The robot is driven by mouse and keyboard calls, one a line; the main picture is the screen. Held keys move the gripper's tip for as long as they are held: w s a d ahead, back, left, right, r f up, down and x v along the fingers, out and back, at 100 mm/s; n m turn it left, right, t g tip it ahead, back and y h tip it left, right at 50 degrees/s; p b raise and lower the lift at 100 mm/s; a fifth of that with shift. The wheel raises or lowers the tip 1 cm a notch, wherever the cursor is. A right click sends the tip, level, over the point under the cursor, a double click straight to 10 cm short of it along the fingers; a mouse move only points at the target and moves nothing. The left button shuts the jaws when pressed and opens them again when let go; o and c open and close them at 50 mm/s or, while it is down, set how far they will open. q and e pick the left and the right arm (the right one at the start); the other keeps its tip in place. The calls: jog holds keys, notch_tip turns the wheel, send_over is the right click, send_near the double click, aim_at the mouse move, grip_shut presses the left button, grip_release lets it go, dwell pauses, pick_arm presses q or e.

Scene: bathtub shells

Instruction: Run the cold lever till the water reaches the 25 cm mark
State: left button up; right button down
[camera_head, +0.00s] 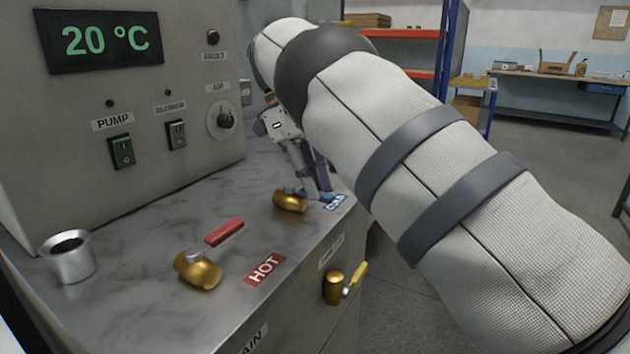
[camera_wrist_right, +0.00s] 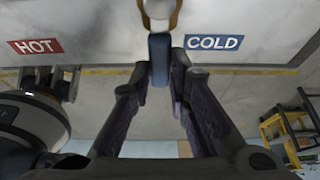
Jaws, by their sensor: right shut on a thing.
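The brass cold valve (camera_head: 290,201) stands on the metal counter beside the blue COLD label (camera_head: 336,202), with its blue lever (camera_head: 328,196) pointing toward the counter's front edge. My right gripper (camera_head: 316,190) reaches down from above and is shut on the lever. In the right wrist view the blue lever (camera_wrist_right: 160,58) sits between the two fingertips of the right gripper (camera_wrist_right: 163,72), below the brass valve (camera_wrist_right: 160,8). No water and no 25 cm mark show in either view.
The brass hot valve (camera_head: 198,270) with its red lever (camera_head: 224,232) and a metal cup (camera_head: 68,257) stand on the counter to the left. A yellow-levered drain valve (camera_head: 334,287) juts from the front face. The display (camera_head: 97,40) reads 20 °C above the switches.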

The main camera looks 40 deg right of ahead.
jog(key=c, duration=1.5)
grip_release()
jog(key=shift+a, duration=0.1)
